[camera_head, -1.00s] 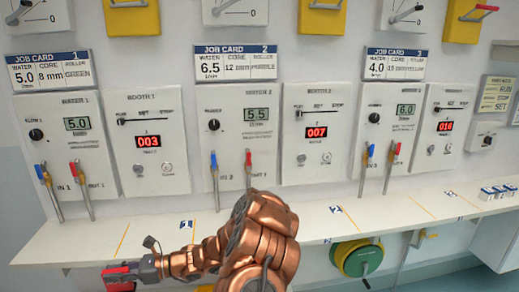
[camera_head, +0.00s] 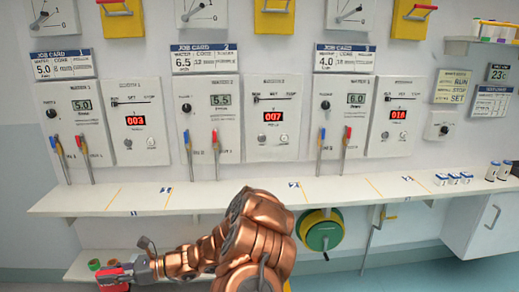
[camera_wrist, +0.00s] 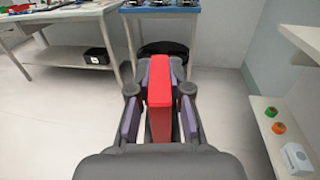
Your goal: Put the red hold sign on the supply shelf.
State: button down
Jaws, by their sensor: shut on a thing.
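The red hold sign shows as a red block (camera_wrist: 159,105) between the fingers of my gripper (camera_wrist: 160,75) in the wrist view. My gripper (camera_head: 133,270) is shut on it, and the red sign (camera_head: 112,276) also shows at the lower left of the head view, in front of a low shelf. The sign's face cannot be read. A wall shelf (camera_head: 457,43) holding coloured items stands at the upper right of the head view, well away from my gripper. No label shows whether it is the supply shelf.
A low shelf (camera_wrist: 270,135) holds green and orange rolls and a white box. Tables (camera_wrist: 85,15) stand beyond open floor in the wrist view.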

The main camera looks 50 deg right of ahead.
aim_at(477, 181)
jog(key=u, duration=1.65)
jog(key=k, duration=2.7)
jog(key=z, duration=2.55)
jog(key=i, duration=0.1)
jog(key=z, duration=0.65)
